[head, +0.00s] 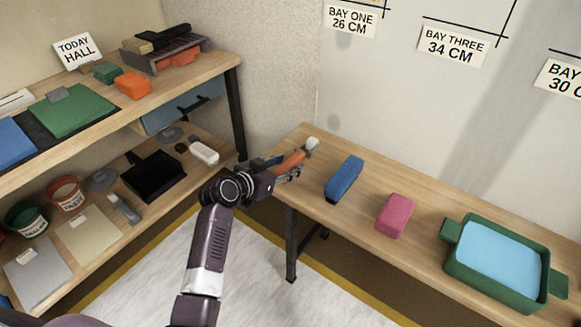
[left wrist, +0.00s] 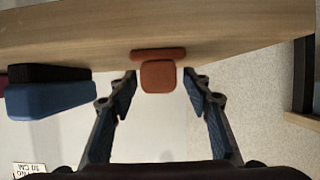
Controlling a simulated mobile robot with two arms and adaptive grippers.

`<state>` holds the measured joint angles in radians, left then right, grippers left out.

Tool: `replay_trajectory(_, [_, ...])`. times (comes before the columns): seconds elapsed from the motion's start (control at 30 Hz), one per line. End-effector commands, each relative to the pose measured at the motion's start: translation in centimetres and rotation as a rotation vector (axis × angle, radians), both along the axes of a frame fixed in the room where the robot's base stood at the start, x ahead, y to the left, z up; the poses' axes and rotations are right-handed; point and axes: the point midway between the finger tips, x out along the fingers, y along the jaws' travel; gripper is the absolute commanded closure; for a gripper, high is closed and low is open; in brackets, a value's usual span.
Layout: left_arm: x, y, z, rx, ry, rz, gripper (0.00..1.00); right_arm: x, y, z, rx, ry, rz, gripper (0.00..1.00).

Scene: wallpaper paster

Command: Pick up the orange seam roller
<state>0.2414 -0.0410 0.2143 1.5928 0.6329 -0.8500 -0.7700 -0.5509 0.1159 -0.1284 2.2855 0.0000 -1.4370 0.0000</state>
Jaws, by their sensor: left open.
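The orange seam roller (head: 291,161) lies at the left end of the right-hand bench, its pale roller head (head: 312,144) pointing away from me. In the left wrist view, its orange handle (left wrist: 158,76) shows end-on between the two fingertips, with gaps on both sides. My left gripper (head: 290,173) is open at the near end of the handle and partly covers it in the head view. The left gripper also shows in the left wrist view (left wrist: 160,84), its fingers spread and not closed on the handle. My right gripper is in neither view.
On the bench (head: 400,256), a blue block-like tool (head: 344,179) lies right of the roller, then a pink block (head: 395,215) and a green tray (head: 453,262) with blue inside. A loaded two-level shelf (head: 215,72) stands left. Bare wood separates the bench items.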

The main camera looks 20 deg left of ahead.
Motion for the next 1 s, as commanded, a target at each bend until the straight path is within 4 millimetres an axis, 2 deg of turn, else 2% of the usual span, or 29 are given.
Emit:
replay_trajectory(0.3, [0.37, -0.14, -0.20, 0.000, 0.001, 0.000, 0.56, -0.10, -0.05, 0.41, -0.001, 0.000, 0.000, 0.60])
replay_trajectory(0.7, [0.33, -0.14, -0.19, 0.000, 0.001, 0.000, 1.00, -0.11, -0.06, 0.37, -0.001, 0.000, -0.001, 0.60])
replay_trajectory(1.0, [0.37, -0.14, 0.07, 0.000, -0.001, 0.000, 1.00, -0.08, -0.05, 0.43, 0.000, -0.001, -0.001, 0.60])
